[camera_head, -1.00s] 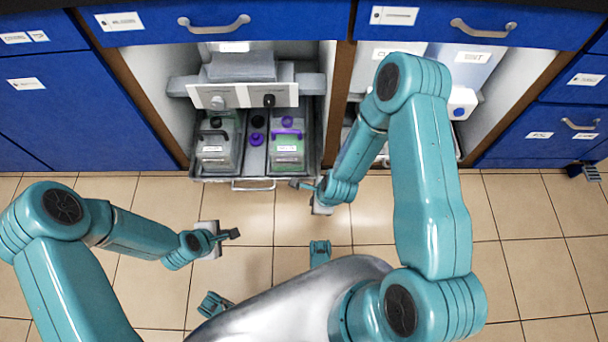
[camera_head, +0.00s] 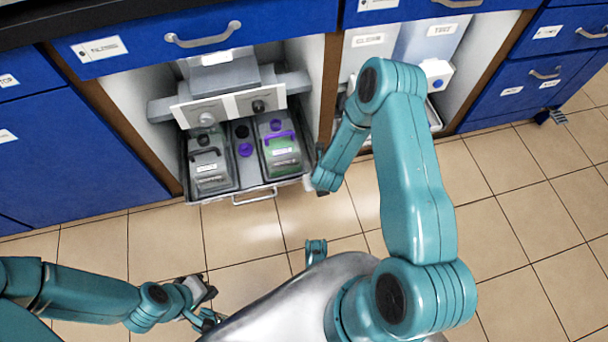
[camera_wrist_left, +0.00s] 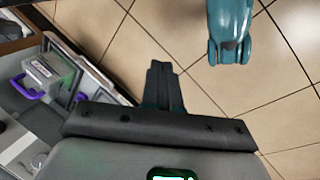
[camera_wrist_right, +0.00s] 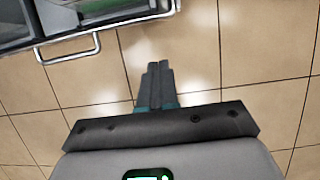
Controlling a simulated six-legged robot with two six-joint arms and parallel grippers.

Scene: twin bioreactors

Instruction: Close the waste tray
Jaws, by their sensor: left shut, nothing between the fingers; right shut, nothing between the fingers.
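The waste tray (camera_head: 222,195) is pulled out of the left cabinet bay, low near the floor. Its silver bar handle (camera_head: 255,198) is on the front. The tray's front also shows in the right wrist view (camera_wrist_right: 112,17), with the handle (camera_wrist_right: 72,52) left of my right gripper (camera_wrist_right: 154,75), which is shut, empty and apart from the handle. In the head view that gripper is mostly hidden by its wrist, right of the tray's front corner. My left gripper (camera_head: 211,293) is shut and empty over the floor, away from the tray; the left wrist view shows its fingers (camera_wrist_left: 162,75).
Two lidded containers, one with a black handle (camera_head: 208,168) and one with a purple handle (camera_head: 281,155), stand in the tray. A white panel with knobs (camera_head: 230,105) sits above. A brown divider (camera_head: 327,100) is to the right. Tiled floor in front is clear.

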